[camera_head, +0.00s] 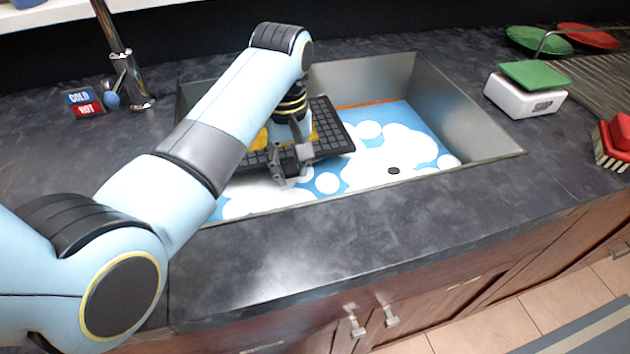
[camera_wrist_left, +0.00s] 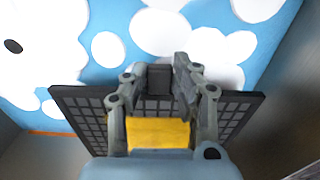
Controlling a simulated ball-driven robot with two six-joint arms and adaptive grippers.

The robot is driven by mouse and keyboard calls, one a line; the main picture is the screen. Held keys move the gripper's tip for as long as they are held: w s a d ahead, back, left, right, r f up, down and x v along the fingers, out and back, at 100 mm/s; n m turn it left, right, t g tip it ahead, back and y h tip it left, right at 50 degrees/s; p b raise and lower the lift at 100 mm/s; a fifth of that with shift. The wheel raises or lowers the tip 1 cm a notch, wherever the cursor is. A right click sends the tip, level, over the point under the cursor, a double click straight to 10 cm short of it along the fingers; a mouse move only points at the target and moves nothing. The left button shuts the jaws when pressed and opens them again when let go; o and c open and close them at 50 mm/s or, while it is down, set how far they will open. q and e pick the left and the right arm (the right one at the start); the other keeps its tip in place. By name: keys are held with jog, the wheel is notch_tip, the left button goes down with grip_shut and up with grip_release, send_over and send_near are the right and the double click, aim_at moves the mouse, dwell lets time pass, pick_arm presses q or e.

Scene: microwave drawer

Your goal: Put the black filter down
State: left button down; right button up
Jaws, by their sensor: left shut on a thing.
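The black filter (camera_head: 331,136) is a flat dark grid panel inside the sink, at its left part in the head view. My left gripper (camera_head: 289,167) is over the sink and shut on the filter's near edge. In the left wrist view the filter (camera_wrist_left: 238,110) spreads behind the fingers of the gripper (camera_wrist_left: 158,80), with its edge between them. A yellow patch (camera_wrist_left: 158,132) shows between the fingers, and yellow also shows by the filter in the head view. I cannot tell whether the filter touches the sink floor. My right gripper is not in view.
The sink (camera_head: 470,105) has metal walls and a blue floor with white foam patches (camera_head: 400,150); its right part is clear. A faucet (camera_head: 130,85) stands at the back left. A green sponge on a white soap box (camera_head: 525,97) and a red brush (camera_head: 612,145) are right.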

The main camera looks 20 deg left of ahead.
aim_at(293, 197)
pick_arm(q)
notch_tip(293, 197, down, 8)
jog(key=shift+s+f+b, duration=0.1)
jog(key=shift+f+b, duration=0.15)
jog(key=shift+b, duration=0.35)
jog(key=shift+f, duration=0.1)
jog(key=c, duration=1)
grip_release()
jog(key=shift+c, duration=0.2)
notch_tip(293, 197, up, 12)
jog(key=shift+r+p, duration=0.1)
jog(key=shift+p, duration=0.75)
